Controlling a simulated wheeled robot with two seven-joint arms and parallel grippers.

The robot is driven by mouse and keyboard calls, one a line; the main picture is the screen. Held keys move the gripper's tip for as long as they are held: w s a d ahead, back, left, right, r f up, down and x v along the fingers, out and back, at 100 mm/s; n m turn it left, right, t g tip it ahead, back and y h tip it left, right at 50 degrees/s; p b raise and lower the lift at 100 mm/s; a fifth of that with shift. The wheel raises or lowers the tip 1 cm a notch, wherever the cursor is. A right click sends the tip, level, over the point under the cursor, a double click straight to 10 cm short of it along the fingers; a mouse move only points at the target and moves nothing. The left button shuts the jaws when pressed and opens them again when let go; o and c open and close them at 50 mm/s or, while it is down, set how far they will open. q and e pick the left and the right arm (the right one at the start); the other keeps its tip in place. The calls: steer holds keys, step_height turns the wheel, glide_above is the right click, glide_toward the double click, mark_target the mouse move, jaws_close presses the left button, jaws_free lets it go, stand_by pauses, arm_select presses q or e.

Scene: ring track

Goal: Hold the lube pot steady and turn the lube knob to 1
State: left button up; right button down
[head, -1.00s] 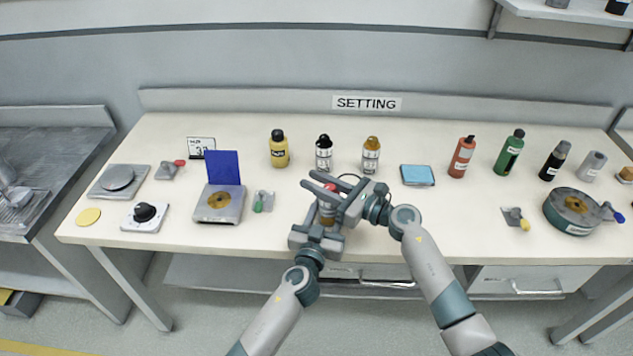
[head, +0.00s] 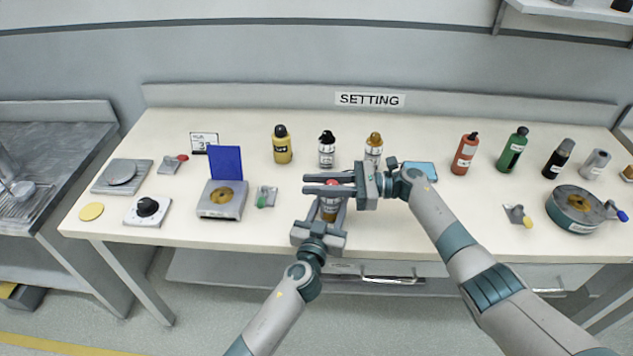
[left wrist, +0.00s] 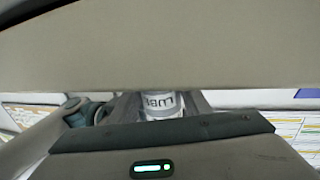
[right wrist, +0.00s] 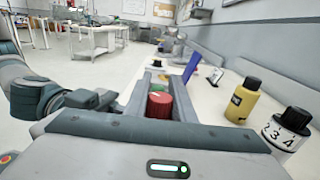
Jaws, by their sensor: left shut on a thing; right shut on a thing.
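The lube pot (head: 328,212) stands at the front middle of the bench, mostly hidden by my grippers. Its label, partly readable as "LUB", shows in the left wrist view (left wrist: 162,103). My left gripper (head: 326,214) is shut on the pot's body from the front. The red lube knob (head: 333,183) sits on top of the pot, and it also shows in the right wrist view (right wrist: 159,104). My right gripper (head: 330,184) lies level across the top, its fingers pointing left, shut on the knob. The knob's setting cannot be read.
Behind the grippers stand a yellow bottle (head: 282,145), a black-capped bottle (head: 327,150) and an orange-capped bottle (head: 374,147). A device with a blue lid (head: 225,163) and a green-handled part (head: 265,197) lie left. A blue pad (head: 422,170) is partly behind my right arm.

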steer(key=shift+s+f+n+g, duration=0.15)
steer(key=shift+n+g, duration=0.25)
steer(key=shift+g, duration=0.2)
steer(key=shift+d, duration=0.1)
steer(key=c, duration=1.5)
jaws_free()
steer(key=shift+d, duration=0.1)
steer(key=d, duration=0.4)
steer(key=w+d, duration=0.1)
steer(key=d, duration=0.6)
steer(key=shift+w+d, duration=0.35)
